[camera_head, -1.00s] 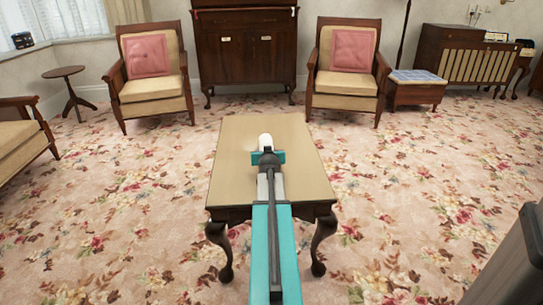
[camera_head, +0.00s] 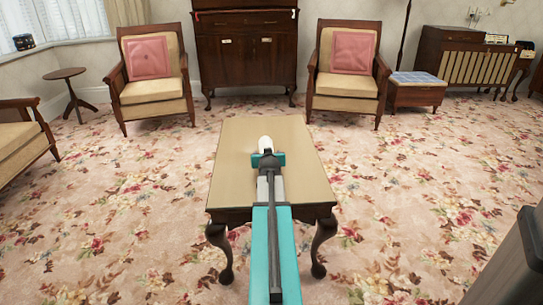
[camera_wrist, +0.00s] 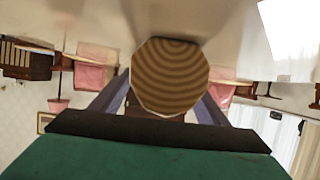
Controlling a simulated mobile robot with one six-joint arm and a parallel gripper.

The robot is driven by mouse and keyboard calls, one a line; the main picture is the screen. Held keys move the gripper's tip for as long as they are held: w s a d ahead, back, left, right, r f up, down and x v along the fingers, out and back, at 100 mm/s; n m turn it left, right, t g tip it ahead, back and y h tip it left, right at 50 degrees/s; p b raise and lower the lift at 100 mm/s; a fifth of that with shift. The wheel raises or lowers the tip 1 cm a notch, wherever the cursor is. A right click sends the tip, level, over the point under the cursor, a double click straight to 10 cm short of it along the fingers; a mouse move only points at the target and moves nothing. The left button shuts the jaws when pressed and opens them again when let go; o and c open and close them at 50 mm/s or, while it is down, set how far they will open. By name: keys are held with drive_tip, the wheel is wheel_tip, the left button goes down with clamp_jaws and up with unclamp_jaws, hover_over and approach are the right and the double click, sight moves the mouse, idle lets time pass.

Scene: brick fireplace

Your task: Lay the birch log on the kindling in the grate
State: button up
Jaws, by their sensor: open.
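The birch log (camera_head: 265,141) shows as a small white rounded piece over the tan-topped table, just beyond the teal end of my arm. In the wrist view its round end, with brown growth rings, faces the camera (camera_wrist: 169,76). My gripper (camera_wrist: 160,103) is open, with one finger on each side of the log; the log's end hides the fingertips. I cannot tell whether the fingers touch it. In the head view the gripper (camera_head: 267,153) is mostly hidden by its own wrist. No grate or kindling shows in either view.
The table (camera_head: 232,165) stands on flowered carpet, with open floor around it. Two armchairs with pink cushions (camera_head: 148,57) (camera_head: 353,52) and a dark cabinet (camera_head: 246,50) stand behind. A round side table (camera_head: 64,72) is at left, a footstool (camera_head: 416,93) at right.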

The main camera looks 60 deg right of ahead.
drive_tip(key=shift+p+v, duration=1.6)
drive_tip(key=shift+v, duration=4.1)
drive_tip(key=shift+r, duration=0.15)
